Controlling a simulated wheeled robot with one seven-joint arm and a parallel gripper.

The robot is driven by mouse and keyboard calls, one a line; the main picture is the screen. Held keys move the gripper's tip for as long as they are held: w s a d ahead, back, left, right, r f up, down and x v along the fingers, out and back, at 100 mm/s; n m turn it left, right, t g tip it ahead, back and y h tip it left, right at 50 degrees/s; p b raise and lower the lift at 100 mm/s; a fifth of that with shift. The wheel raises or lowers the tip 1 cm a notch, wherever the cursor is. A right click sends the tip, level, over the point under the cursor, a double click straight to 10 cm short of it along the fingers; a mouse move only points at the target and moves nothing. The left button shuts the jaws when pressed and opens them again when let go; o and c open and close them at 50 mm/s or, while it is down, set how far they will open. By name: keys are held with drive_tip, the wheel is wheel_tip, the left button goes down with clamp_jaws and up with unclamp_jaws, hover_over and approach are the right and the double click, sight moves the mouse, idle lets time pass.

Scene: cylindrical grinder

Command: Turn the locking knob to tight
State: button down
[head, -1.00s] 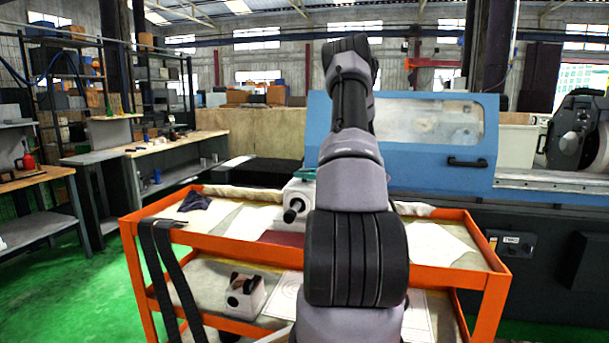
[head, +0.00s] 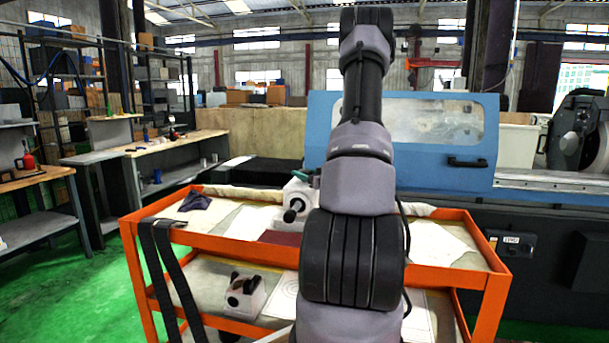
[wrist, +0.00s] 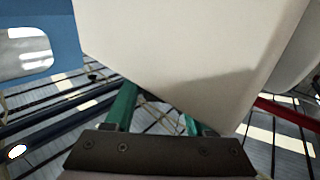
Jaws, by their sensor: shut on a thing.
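A white block-shaped unit (head: 300,191) with a black round knob (head: 291,215) on its near side stands on the orange cart's top in the head view. The white unit (wrist: 195,50) fills the upper middle of the wrist view, close above my gripper (wrist: 160,112). The two green fingers reach in under its lower edge, and their tips are partly hidden by it. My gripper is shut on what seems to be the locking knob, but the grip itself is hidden. In the head view a bit of green shows at the unit's upper edge; my arm covers the right side.
The orange cart (head: 445,295) has cloths and papers on its top and a small white block with a black part (head: 243,295) on its lower shelf. Behind stands the blue grinder guard (head: 400,150). Black straps hang over the cart's left side.

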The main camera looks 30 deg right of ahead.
drive_tip(key=m+h, duration=0.1)
drive_tip(key=h, duration=0.1)
drive_tip(key=m+h, duration=0.2)
drive_tip(key=h, duration=0.1)
drive_tip(key=shift+a+f+m+g+h, duration=0.1)
drive_tip(key=shift+a+m+g+h, duration=0.05)
drive_tip(key=shift+m+g+h, duration=1.35)
drive_tip(key=shift+m+h, duration=0.6)
drive_tip(key=shift+h, duration=0.7)
drive_tip(key=shift+c, duration=1.2)
unclamp_jaws()
